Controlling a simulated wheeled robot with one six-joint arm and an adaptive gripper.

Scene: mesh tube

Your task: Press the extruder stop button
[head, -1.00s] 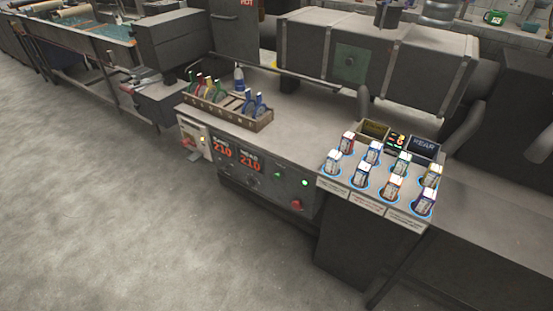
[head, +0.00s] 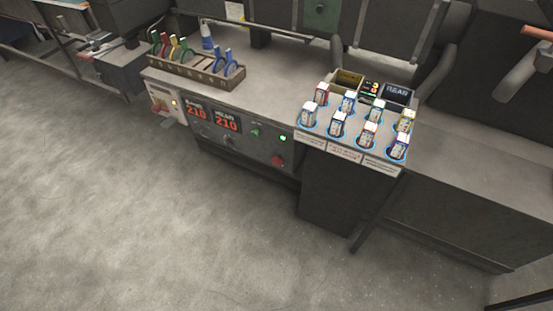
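A red button (head: 277,160) sits low at the right end of the dark control panel (head: 240,149) on the machine's front; it is the likely stop button, though I cannot read a label. A lit green indicator (head: 283,138) is just above it. Two red displays read 210, one on the left (head: 197,112) and one on the right (head: 227,123). A small green control (head: 255,132) is between the displays and the lit indicator. My gripper is not in view.
A rack of coloured-handled tools (head: 195,73) and a bottle (head: 207,36) stand on the bench top. Several labelled blocks stand on a ledge (head: 345,148) right of the panel, above a dark cabinet (head: 337,190). The grey floor (head: 150,220) before the panel is clear.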

